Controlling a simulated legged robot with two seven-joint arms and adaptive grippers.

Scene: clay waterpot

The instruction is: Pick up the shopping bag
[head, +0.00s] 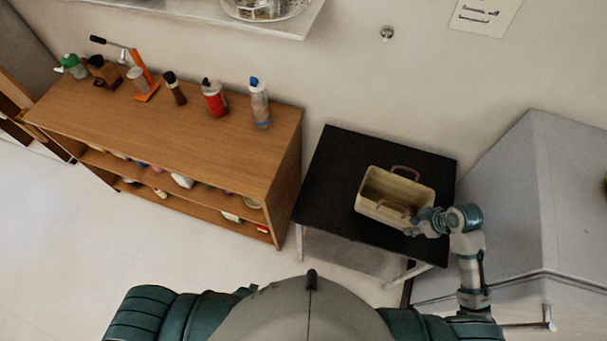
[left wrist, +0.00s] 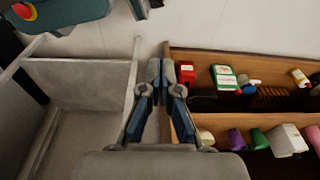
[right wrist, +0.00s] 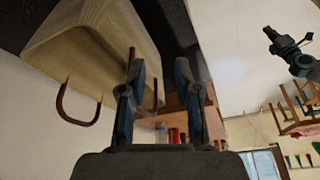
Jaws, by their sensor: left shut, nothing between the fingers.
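The shopping bag (head: 369,205) is a cream, open-topped bag with two brown handles. It stands upright on a black-topped table (head: 325,185) in the head view. My right gripper (head: 410,229) is at its near right corner. In the right wrist view the bag (right wrist: 100,40) fills the upper left, seen upside down, with one handle loop (right wrist: 63,110) clear of the fingers. My right gripper (right wrist: 157,72) is open, with a thin brown handle part showing between its fingers; I cannot tell whether they touch it. My left gripper (left wrist: 161,72) is shut and empty in the left wrist view.
A wooden shelf (head: 190,140) with bottles and tools on top stands left of the table. A grey cabinet (head: 510,210) stands close on the right. A wall shelf (head: 200,10) is above. The floor (head: 70,260) at left is clear.

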